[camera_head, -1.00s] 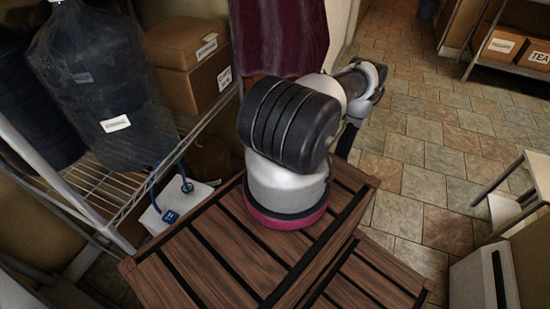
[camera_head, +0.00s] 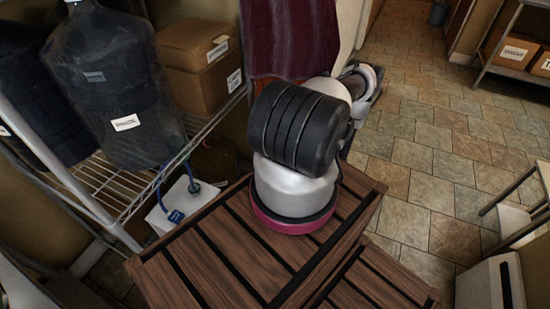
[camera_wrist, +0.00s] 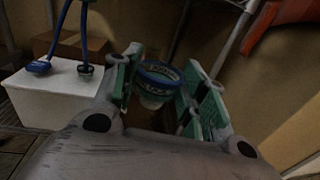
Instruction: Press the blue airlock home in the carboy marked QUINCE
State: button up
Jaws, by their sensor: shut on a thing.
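In the wrist view my gripper (camera_wrist: 163,84) has its green-padded fingers closed around a clear, cup-like airlock (camera_wrist: 152,99) with a blue ringed top. The airlock looks roughly upright; its lower end is hidden behind my gripper, so I cannot tell whether it touches a carboy. In the head view my gripper is not visible. A brown rounded vessel (camera_head: 213,162) stands partly hidden beside the shelf; it may be a carboy, but no marking on it shows. I cannot read QUINCE anywhere.
A large dark bottle (camera_head: 118,95) with an unreadable label stands on the wire shelf (camera_head: 110,185). A white box (camera_head: 180,203) with blue tubing sits beside the slatted wooden crate (camera_head: 210,255). Cardboard boxes (camera_head: 200,75) are behind.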

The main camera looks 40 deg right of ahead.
jog(key=shift+f+x, duration=0.2)
jog(key=shift+x, duration=5.05)
jog(key=shift+f+x, duration=0.2)
jog(key=shift+x, duration=5.05)
jog(key=shift+f+x, duration=0.15)
jog(key=shift+x, duration=5.1)
